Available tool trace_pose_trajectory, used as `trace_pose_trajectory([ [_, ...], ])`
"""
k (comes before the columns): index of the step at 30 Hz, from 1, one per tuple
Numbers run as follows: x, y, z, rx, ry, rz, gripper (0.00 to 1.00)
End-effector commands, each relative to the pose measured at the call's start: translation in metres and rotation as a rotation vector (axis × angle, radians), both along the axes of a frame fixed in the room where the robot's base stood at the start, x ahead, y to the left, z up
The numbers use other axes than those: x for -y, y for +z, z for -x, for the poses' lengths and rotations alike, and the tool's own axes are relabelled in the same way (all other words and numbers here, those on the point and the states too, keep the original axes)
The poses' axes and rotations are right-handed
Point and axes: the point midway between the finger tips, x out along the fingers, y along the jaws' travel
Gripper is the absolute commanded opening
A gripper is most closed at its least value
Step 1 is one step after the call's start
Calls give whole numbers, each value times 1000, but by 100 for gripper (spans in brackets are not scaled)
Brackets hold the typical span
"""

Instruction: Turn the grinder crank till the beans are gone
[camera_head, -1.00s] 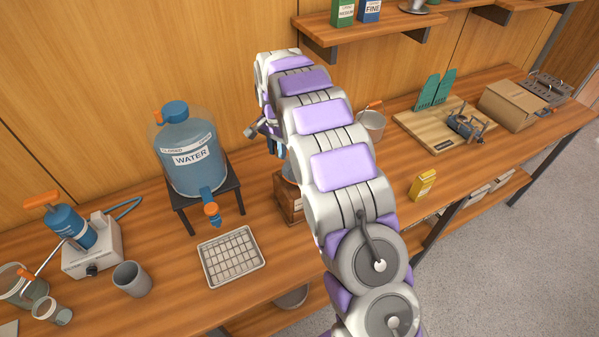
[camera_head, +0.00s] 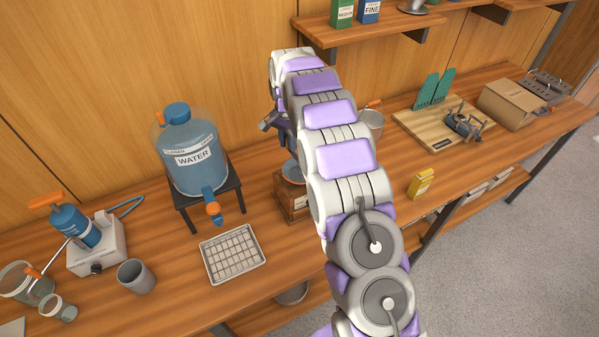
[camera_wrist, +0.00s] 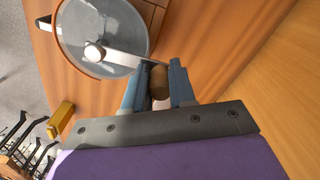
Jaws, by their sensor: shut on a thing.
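The grinder (camera_head: 291,200) is a wooden box with a bowl on top, standing on the counter and partly hidden behind my arm in the head view. In the wrist view its round grey bowl (camera_wrist: 112,62) shows at the upper left, with a metal crank arm (camera_wrist: 128,58) running from a pale hub across the rim to a brown knob (camera_wrist: 158,82). My gripper (camera_wrist: 159,86) is shut on the knob, one blue finger on each side. I see no beans in the visible part of the bowl.
A water dispenser (camera_head: 192,158) on a black stand and a white drip grid (camera_head: 233,254) are left of the grinder. A yellow packet (camera_head: 421,184) and a wooden board (camera_head: 420,131) are to the right. A shelf (camera_head: 380,33) hangs above.

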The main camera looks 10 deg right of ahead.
Motion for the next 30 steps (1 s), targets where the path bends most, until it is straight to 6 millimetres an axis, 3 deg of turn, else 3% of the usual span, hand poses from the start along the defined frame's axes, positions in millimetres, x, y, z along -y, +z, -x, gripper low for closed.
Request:
trace_pose_trajectory([
  [6,29,-4,-1,-15,-3,-1,0],
  [19,32,-5,-2,-12,-1,1,0],
  [30,66,-3,12,-10,-1,-1,0],
])
